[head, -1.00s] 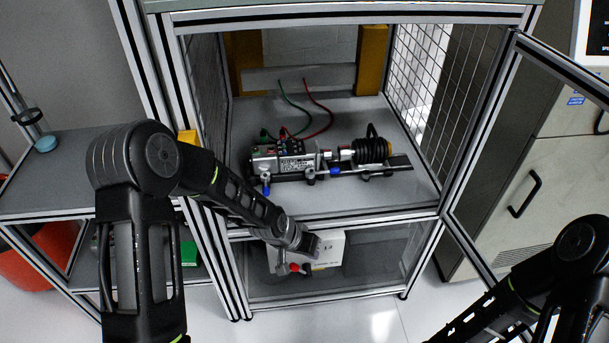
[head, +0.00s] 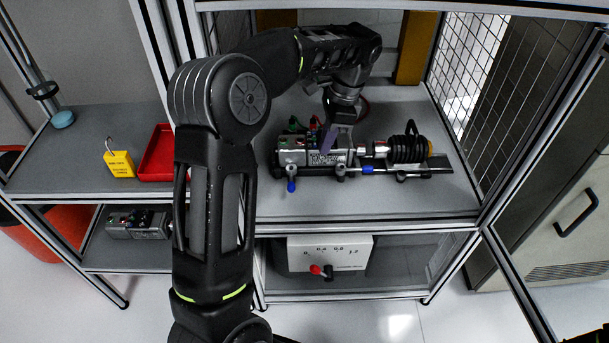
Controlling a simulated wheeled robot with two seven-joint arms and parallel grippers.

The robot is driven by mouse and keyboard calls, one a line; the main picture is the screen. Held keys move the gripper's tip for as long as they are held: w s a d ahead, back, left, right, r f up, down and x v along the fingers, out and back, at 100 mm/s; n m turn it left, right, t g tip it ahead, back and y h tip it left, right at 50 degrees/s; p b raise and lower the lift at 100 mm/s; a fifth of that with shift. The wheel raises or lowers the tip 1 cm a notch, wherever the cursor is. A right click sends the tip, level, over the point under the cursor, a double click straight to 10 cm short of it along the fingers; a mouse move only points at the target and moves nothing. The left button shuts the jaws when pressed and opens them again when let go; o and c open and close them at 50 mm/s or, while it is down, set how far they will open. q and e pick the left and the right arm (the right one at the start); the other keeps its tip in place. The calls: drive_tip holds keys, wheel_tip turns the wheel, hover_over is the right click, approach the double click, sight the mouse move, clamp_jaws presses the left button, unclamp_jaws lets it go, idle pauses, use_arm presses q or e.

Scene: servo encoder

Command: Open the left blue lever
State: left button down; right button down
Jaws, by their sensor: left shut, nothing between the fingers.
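The servo encoder (head: 299,157) is a grey box with small coloured sockets on a black rail, on the cabinet shelf. The left blue lever (head: 291,185) hangs at the front left of the rail, pointing down. A second blue lever (head: 368,169) lies sideways on the rail, further right. My left gripper (head: 328,142) is shut and empty, pointing down over the right part of the grey box, above and to the right of the left blue lever. It hides part of the box; I cannot tell if it touches it.
A black coiled part (head: 407,149) sits at the rail's right end. The cabinet frame and mesh wall (head: 472,70) bound the shelf. Its front strip (head: 400,205) is clear. A yellow padlock (head: 121,164) and red tray (head: 158,158) are on the left side table.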

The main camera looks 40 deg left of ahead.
use_arm(q)
approach(291, 178)
drive_tip(key=d+f, duration=0.4)
drive_tip(key=d, duration=0.1)
drive_tip(key=shift+s+a+f+b, duration=0.35)
drive_tip(key=shift+s+a+f, duration=0.45)
drive_tip(key=shift+a, duration=0.2)
drive_tip(key=shift+s+a+f, duration=0.25)
drive_tip(key=shift+a+f, duration=0.05)
drive_tip(key=shift+a, duration=0.05)
drive_tip(key=shift+s, duration=0.1)
